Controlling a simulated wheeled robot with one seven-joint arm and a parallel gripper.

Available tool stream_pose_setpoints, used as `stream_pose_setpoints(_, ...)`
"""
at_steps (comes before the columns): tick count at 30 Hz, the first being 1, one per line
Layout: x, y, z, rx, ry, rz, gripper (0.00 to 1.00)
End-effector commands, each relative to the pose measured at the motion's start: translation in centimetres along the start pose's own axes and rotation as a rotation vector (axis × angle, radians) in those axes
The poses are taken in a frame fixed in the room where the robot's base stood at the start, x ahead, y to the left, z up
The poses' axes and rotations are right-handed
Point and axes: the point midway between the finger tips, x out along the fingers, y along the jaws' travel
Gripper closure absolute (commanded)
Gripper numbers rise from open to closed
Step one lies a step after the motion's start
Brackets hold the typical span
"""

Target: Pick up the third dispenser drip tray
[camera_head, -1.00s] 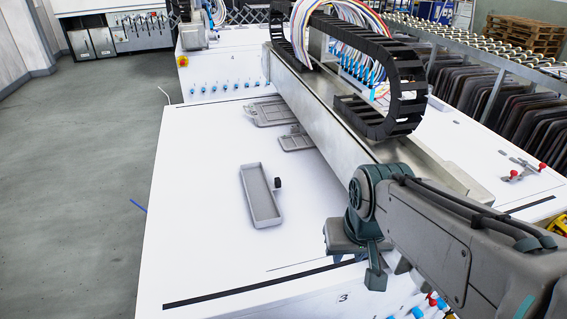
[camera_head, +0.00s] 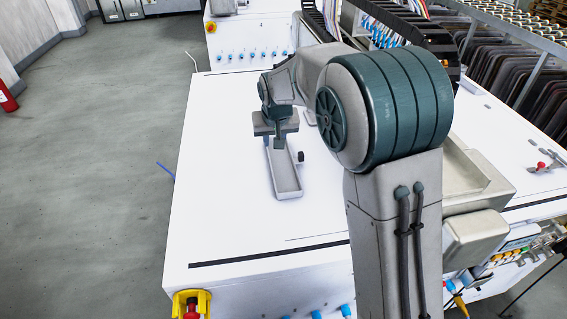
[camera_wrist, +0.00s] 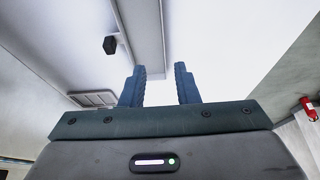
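A grey, shallow, rectangular drip tray (camera_head: 286,180) lies on the white table top, with a small black knob (camera_head: 301,157) beside its right edge. My gripper (camera_head: 276,146) is over the tray's far part and hides that end in the head view. In the wrist view, two blue-grey fingers stand apart with nothing held between them (camera_wrist: 159,88). The tray (camera_wrist: 141,35) also shows beyond the fingers there, with the black knob (camera_wrist: 110,46) to its left. I cannot tell how high the fingers are above the tray.
Another grey tray (camera_wrist: 92,98) lies to the left in the wrist view. The white table top (camera_head: 225,220) is clear left of and in front of the tray. A red emergency button (camera_head: 191,308) is at the table's front left corner. Dark panels (camera_head: 510,85) stand in a rack at right.

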Motion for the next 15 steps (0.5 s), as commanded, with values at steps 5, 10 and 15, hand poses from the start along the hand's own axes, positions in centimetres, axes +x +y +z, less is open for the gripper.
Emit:
stream_pose_setpoints(5, 3.1, -0.1, 0.1, -0.001, -0.006, 0.002, 0.72)
stream_pose_setpoints(10, 6.2, -0.1, 0.1, -0.002, -0.005, 0.001, 0.72)
stream_pose_setpoints(15, 7.9, -0.1, 0.0, -0.001, -0.001, 0.0, 0.72)
